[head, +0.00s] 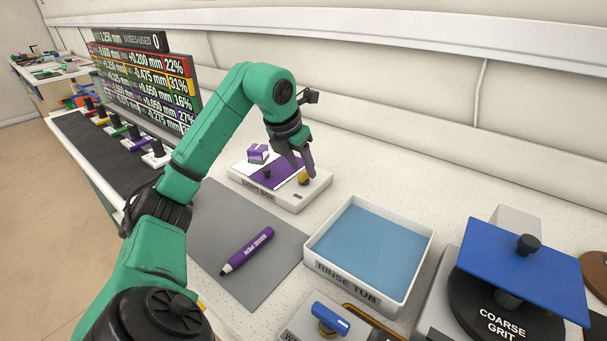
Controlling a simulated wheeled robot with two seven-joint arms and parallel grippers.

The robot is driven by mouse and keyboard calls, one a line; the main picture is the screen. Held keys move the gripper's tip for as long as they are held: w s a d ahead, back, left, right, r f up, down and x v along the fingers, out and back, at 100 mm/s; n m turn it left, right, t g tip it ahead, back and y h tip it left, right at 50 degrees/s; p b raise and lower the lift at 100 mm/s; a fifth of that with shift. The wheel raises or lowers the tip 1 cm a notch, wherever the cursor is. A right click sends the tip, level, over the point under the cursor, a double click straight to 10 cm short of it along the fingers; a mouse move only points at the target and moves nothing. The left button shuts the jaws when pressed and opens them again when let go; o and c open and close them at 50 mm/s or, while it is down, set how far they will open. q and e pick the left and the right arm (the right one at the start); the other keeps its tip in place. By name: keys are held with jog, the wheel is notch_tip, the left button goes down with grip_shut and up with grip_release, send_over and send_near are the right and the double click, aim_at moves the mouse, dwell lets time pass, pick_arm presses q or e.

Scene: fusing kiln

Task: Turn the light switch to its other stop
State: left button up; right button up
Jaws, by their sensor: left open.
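The light box (282,201) is a low white box on the white counter, lettered on its front edge. On its top lie a purple sheet (272,174) with a small dark knob on it and a small purple and white block (258,153). My right gripper is out of view.
The rinse tub (420,262) of blue water stands right of a grey mat (212,217) with a purple marker (247,251). The coarse grit station (504,323) with a blue plate (520,268) is at lower right. A display board (150,85) stands at back left.

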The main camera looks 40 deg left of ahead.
pick_arm(q)
jog(key=shift+w+f, duration=0.2)
jog(key=shift+f, duration=0.45)
grip_shut()
